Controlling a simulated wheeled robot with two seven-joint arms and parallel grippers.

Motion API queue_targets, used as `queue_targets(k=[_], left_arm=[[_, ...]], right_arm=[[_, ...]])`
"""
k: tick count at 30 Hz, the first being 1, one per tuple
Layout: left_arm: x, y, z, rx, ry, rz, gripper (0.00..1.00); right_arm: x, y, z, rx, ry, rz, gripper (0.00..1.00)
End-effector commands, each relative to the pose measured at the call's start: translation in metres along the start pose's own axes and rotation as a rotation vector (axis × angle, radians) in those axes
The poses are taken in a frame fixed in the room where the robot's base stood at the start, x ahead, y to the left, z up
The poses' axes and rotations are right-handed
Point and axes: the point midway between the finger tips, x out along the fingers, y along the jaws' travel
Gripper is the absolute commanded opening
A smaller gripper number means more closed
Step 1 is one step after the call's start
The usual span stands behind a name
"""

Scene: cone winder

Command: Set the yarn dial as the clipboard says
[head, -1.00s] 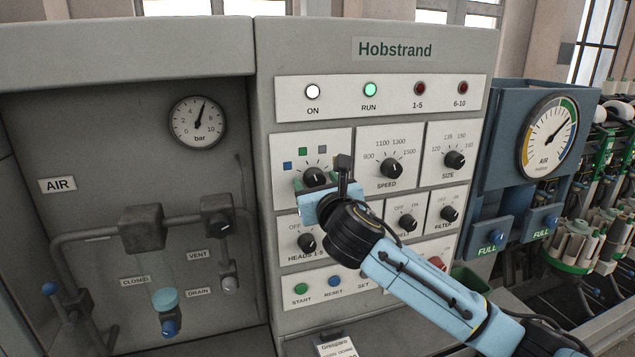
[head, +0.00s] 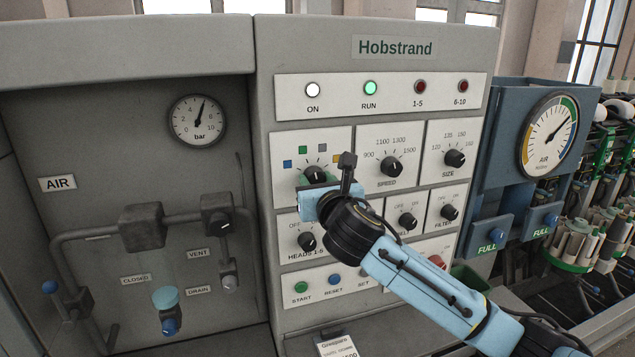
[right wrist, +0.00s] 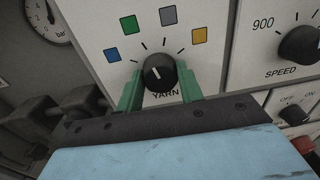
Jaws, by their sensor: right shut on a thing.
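The yarn dial (head: 315,174) is a black knob on the upper left plate of the panel, with blue, green, grey and yellow squares around it. In the right wrist view the knob (right wrist: 160,73) sits between the green fingers of my right gripper (right wrist: 159,86), which is shut on it. Its white mark appears to point up and left, roughly toward the green square (right wrist: 128,24). In the head view the gripper (head: 314,181) partly covers the knob. A clipboard sheet (head: 338,346) at the bottom edge is cut off, and its small print is hard to read. My left gripper is out of view.
The speed dial (head: 391,167) and size dial (head: 454,158) are to the right. Heads knob (head: 306,241) and start button (head: 301,287) lie below. The RUN lamp (head: 370,89) glows green. Pipes and valves (head: 142,224) fill the left recess.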

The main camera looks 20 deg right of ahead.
Motion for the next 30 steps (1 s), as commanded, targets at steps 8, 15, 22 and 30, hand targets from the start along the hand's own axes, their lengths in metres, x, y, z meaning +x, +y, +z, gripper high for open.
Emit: queue_targets(k=[8, 15, 22, 30], left_arm=[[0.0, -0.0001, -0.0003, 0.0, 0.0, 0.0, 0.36], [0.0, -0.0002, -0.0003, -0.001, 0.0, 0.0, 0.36], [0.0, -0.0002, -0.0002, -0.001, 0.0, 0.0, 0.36], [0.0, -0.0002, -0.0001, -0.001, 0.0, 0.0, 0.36]], right_arm=[[0.0, -0.0004, 0.0005, 0.222, 0.011, 0.0, 0.14], [0.0, -0.0005, 0.001, 0.451, 0.022, 0.002, 0.14], [-0.0001, -0.0009, 0.0006, 0.67, 0.034, 0.003, 0.14], [0.0, -0.0013, 0.001, 0.923, 0.047, 0.004, 0.14]])
